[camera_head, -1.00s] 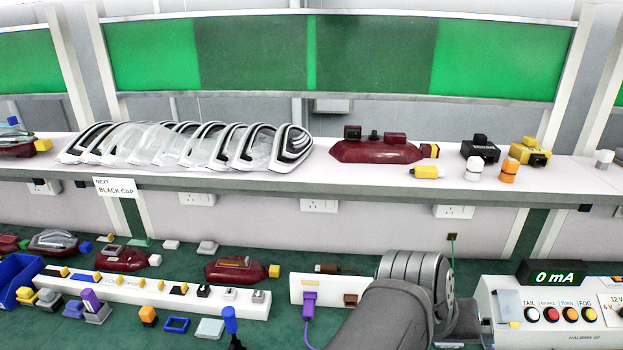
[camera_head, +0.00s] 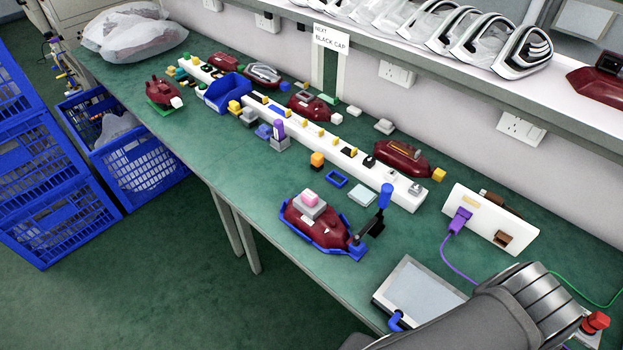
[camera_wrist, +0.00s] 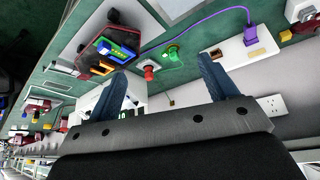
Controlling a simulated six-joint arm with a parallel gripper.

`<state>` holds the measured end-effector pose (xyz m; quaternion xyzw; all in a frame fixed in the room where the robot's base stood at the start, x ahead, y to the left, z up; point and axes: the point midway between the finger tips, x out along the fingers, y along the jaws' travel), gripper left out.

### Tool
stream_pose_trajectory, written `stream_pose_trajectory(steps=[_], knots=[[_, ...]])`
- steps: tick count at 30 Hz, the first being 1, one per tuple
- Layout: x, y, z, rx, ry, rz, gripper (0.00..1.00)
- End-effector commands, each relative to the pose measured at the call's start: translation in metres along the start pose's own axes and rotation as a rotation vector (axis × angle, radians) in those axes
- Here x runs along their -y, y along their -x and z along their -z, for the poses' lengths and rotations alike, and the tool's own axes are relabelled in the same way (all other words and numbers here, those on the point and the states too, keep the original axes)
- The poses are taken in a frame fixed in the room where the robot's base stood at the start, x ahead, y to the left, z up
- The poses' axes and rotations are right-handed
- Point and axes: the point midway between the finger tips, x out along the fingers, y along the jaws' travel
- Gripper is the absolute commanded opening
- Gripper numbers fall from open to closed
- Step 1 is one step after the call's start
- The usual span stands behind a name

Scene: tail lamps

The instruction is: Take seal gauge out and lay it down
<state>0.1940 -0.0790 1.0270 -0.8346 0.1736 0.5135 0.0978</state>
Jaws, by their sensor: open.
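No part is labelled as the seal gauge, so I cannot tell for sure which it is. A grey block with a pink top (camera_head: 310,202) sits on a dark red lamp (camera_head: 330,234). The lamp lies in a blue cradle (camera_head: 355,250) with a blue-handled clamp (camera_head: 385,197) beside it. A purple-topped piece (camera_head: 278,129) stands upright in a grey block behind. My gripper (camera_wrist: 162,82) is open, with nothing between its two blue fingers. In the head view its fingers are out of sight; my arm shows at bottom right, apart from the cradle.
A white strip with small caps (camera_head: 325,143) runs along the bench. A grey-framed panel (camera_head: 418,290) lies in front of my arm, near a white plate with a purple plug (camera_head: 490,220). The shelf (camera_head: 440,85) holds clear lamp covers. Green bench shows left of the cradle.

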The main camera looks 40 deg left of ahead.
Motion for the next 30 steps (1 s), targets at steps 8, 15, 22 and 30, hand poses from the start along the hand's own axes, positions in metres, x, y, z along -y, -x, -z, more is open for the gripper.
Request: stream_pose_trajectory(steps=[8,15,22,30], knots=[[-0.008,-0.012,0.059,0.051,0.108,-0.011,0.78],[-0.016,-0.032,0.099,0.082,0.188,-0.014,0.78],[0.004,-0.049,0.129,0.110,0.315,0.019,0.78],[0.080,-0.054,0.143,0.145,0.552,0.114,0.78]])
